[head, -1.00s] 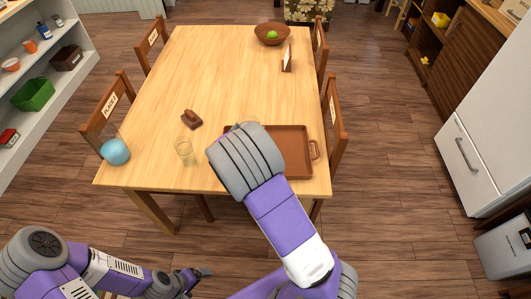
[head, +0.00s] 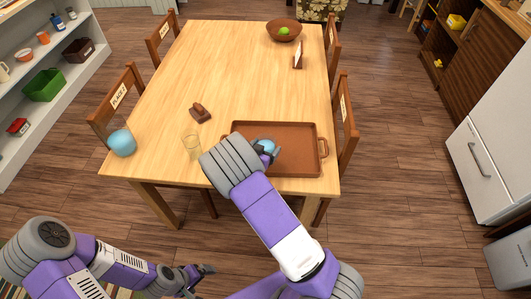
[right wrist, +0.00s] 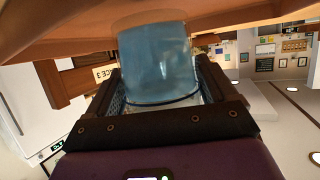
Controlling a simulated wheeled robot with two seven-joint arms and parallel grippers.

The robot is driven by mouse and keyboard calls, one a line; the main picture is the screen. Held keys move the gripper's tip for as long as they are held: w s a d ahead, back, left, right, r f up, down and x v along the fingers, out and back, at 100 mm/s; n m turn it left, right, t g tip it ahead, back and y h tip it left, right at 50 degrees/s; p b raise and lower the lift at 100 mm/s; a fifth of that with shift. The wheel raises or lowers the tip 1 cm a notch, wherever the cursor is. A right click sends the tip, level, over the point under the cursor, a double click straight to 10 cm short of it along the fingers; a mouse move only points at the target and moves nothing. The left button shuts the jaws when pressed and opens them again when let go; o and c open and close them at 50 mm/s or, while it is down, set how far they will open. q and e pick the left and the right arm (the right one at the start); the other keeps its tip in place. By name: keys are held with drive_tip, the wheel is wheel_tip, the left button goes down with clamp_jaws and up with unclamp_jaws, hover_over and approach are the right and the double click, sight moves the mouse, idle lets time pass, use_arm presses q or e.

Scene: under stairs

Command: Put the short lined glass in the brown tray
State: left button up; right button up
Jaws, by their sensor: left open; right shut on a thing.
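The short lined glass (right wrist: 158,62) is bluish and see-through with a dark line around it. In the right wrist view it sits between the fingers of my right gripper (right wrist: 160,98), which is shut on it. In the head view the glass (head: 264,145) shows as a small blue patch over the left part of the brown tray (head: 295,152), partly hidden by my right wrist. I cannot tell whether it touches the tray floor. The tray is otherwise empty where it shows. My left gripper (head: 207,282) is open and empty, low in front of the table.
A clear glass (head: 192,146) stands left of the tray, near my right wrist. A brown wooden item (head: 200,112), a round blue object (head: 122,143), a small stand (head: 297,56) and a bowl with green fruit (head: 284,31) are also on the table (head: 235,75). Chairs flank it.

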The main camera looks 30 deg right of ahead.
drive_tip(key=shift+f, duration=1.1)
drive_tip(key=shift+f+b, duration=0.15)
drive_tip(key=shift+b, duration=0.2)
drive_tip(key=o, duration=1.5)
drive_tip(key=shift+c, duration=0.2)
drive_tip(key=shift+s+a+r, duration=0.1)
drive_tip(key=shift+a+r, duration=0.1)
drive_tip(key=shift+r, duration=0.05)
drive_tip(key=p+v, duration=0.2)
drive_tip(key=v, duration=0.9)
drive_tip(key=shift+s+p, duration=0.2)
drive_tip(key=shift+p, duration=0.2)
